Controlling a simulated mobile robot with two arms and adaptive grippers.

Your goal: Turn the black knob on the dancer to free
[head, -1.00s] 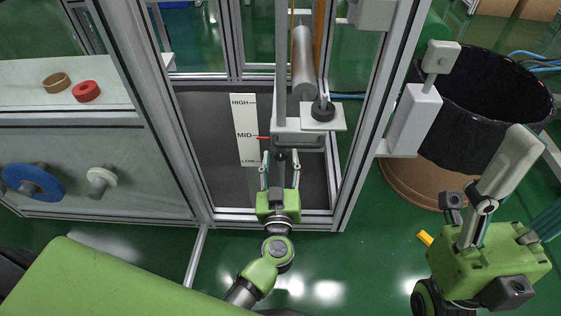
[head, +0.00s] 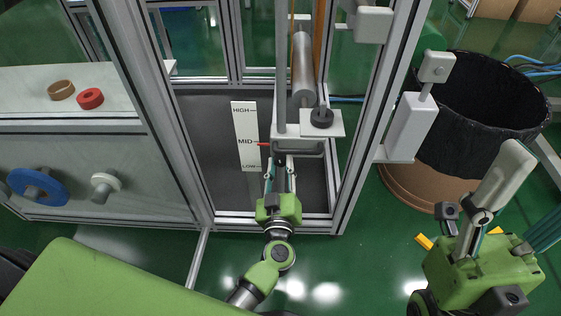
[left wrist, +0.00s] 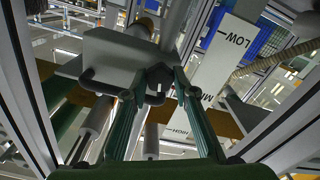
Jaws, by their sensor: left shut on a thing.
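The dancer's grey carriage (head: 298,148) stands in the framed bay, its red pointer (head: 264,144) beside MID on the white scale (head: 246,136). A black knob (left wrist: 160,75) sits on the near side of the carriage. In the left wrist view it lies between my fingertips. My left gripper (head: 281,166) is shut on it from the front, and the fingers partly hide it in the head view. My right gripper (head: 505,205) is at the lower right, its fingers spread apart, empty and away from the dancer.
Another round black part (head: 321,117) sits on the carriage plate, near a grey roller (head: 303,68). Metal posts (head: 366,115) stand on both sides of the bay. A black-lined drum (head: 470,120) stands at the right. A blue reel (head: 38,186) is at the left.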

